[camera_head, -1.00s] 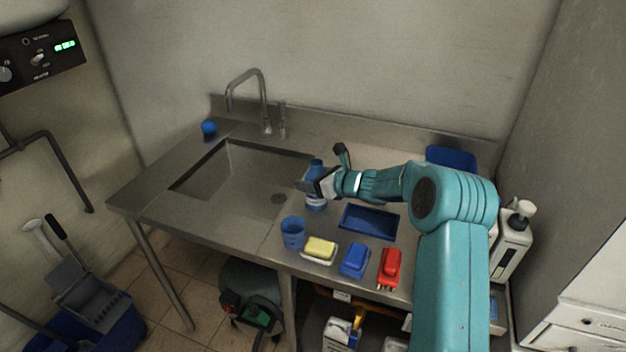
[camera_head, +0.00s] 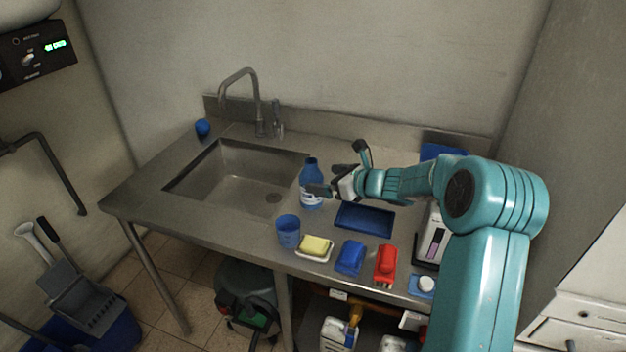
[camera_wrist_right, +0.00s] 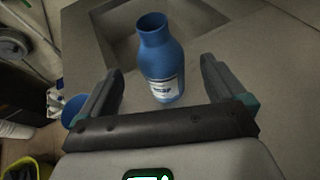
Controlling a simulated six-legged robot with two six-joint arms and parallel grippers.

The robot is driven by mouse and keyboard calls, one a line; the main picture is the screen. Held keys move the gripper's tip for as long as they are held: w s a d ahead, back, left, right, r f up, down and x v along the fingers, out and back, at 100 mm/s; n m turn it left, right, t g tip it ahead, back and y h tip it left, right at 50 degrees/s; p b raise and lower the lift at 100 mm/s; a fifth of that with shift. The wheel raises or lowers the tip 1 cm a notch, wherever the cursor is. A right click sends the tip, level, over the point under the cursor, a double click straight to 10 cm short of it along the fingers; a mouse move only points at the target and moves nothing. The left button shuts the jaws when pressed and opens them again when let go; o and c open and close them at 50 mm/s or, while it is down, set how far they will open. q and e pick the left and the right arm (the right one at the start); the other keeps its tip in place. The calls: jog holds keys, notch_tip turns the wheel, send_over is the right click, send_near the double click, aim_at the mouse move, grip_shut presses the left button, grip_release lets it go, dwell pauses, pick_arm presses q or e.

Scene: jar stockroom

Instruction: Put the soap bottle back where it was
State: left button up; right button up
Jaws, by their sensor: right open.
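The soap bottle (camera_head: 311,184) is blue with a white label and an open neck. It stands upright on the steel counter, just right of the sink. My right gripper (camera_head: 324,187) is open beside it, to its right in the head view. In the right wrist view the bottle (camera_wrist_right: 161,62) stands ahead of and between the open fingers (camera_wrist_right: 162,92), with gaps at both sides. My left gripper is not in view.
Left of the bottle is the sink (camera_head: 190,187). A blue cup (camera_head: 288,232), a yellow sponge (camera_head: 314,245), a blue brush (camera_head: 350,257) and a red brush (camera_head: 386,264) line the front edge. A blue tray (camera_head: 365,219) lies right of the bottle.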

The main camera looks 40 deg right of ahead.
jog(key=v, duration=0.4)
jog(key=shift+s, duration=0.1)
dwell(0.3)
